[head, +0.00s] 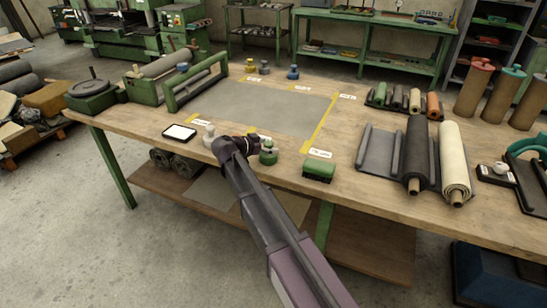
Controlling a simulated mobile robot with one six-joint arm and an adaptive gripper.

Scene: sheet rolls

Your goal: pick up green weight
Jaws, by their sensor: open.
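The green weight (268,155), a small round piece with a knob on top, stands on the workbench (150,112) near its front edge. My gripper (246,144) is just left of it, at the dark end of my arm. The fingers are small and partly hidden by the wrist, but the jaws look open and nothing shows held. I cannot tell whether the gripper touches the green weight. A cream weight (209,132) stands close on the left of my wrist. A yellow weight (251,132) shows partly behind my gripper.
A grey sheet (260,105) with yellow tape lies behind. A green block (320,168) sits to the right. Yellow (250,66), grey (264,67) and blue (292,73) weights stand at the back. Black (414,155) and cream (455,160) rolls lie on the right.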

